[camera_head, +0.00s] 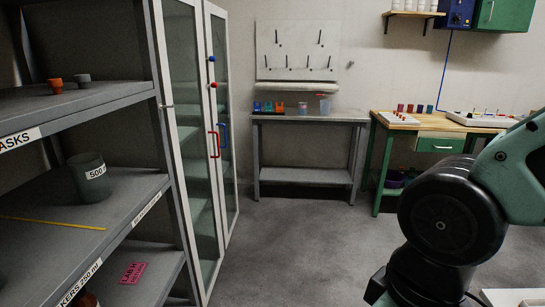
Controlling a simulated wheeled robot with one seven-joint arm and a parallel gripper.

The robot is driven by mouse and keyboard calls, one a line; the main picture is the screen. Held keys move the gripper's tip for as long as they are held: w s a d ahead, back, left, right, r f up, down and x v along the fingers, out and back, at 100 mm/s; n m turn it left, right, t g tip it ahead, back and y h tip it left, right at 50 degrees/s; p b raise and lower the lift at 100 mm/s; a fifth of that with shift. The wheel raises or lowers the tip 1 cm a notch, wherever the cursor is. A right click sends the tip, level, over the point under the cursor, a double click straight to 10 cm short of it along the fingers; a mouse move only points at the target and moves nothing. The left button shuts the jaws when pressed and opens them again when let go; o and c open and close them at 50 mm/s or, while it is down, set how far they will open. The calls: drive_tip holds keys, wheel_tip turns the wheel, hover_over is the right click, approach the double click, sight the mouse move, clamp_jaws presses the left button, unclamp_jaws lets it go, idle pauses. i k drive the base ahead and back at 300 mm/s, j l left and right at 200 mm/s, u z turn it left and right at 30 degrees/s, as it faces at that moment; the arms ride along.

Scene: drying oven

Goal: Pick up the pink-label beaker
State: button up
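I cannot make out a beaker with a clearly pink label. A dark glass beaker (91,180) with a white "500" label stands upright on the middle shelf at the left. A pink card or label (133,272) with dark print lies on the lower shelf, and I see no beaker around it. On the grey bench at the back, a small pale vessel (303,109) and a clear container with a red top (324,104) stand side by side; they are too small to read. My gripper is out of view; only my arm's links show at the right.
A grey shelf rack (60,104) fills the left, beside a tall glass-door cabinet (197,150). A grey bench (306,118) and a green bench with a wooden top (397,118) stand at the back wall. The floor (310,245) between is clear.

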sight(302, 106)
drive_tip(key=i, duration=1.35)
drive_tip(key=i+j+z, duration=0.1)
drive_tip(key=i, duration=1.25)
drive_tip(key=i+j, duration=0.15)
drive_tip(key=i, duration=1.2)
drive_tip(key=i+j+z, duration=0.1)
drive_tip(key=i+z, duration=0.2)
drive_tip(key=i, duration=0.25)
drive_tip(key=i+j+z, duration=0.35)
drive_tip(key=i, duration=0.2)
drive_tip(key=l, duration=0.1)
